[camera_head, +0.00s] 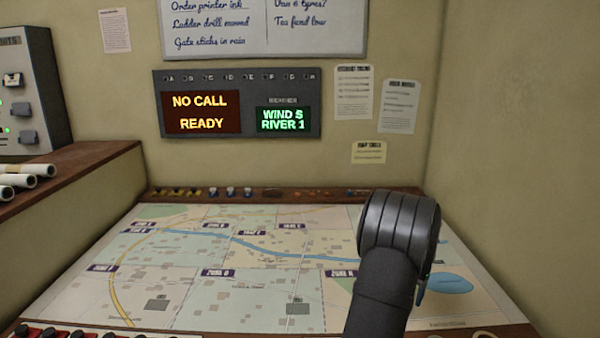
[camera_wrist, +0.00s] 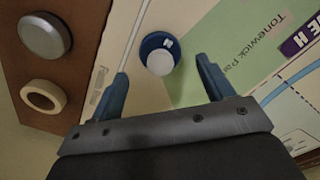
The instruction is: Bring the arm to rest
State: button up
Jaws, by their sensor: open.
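My gripper (camera_wrist: 162,68) is open, its two blue fingers spread apart with nothing held between them. In the wrist view a round blue and white piece (camera_wrist: 158,54) appears between the fingertips, on the map near its edge; I cannot tell how far below the fingers it is. In the head view my dark arm (camera_head: 398,235) reaches over the right part of the map table (camera_head: 180,270). Only a sliver of blue finger (camera_head: 421,291) shows there; the arm hides the rest of my gripper.
In the wrist view a grey round knob (camera_wrist: 45,36) and a cream ring (camera_wrist: 43,96) sit on the brown wooden rim (camera_wrist: 82,30). The head view shows small pieces (camera_head: 231,192) along the back rim, a wall display (camera_head: 236,104), and paper rolls (camera_head: 28,170) on the left shelf.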

jog(key=s+d+r, duration=0.6)
jog(key=s+r, duration=0.4)
jog(key=r, duration=0.2)
jog(key=w+a+n, duration=0.2)
jog(key=w+a, duration=0.1)
jog(key=a, duration=1)
jog(key=w+a+n, duration=0.2)
jog(key=w+a, duration=0.2)
jog(key=a, duration=0.9)
jog(key=w+a+n, duration=0.2)
jog(key=w+a, duration=0.1)
jog(key=a, duration=1)
jog(key=shift+w+n, duration=0.15)
jog(key=shift+n, duration=0.25)
jog(key=o, duration=0.6)
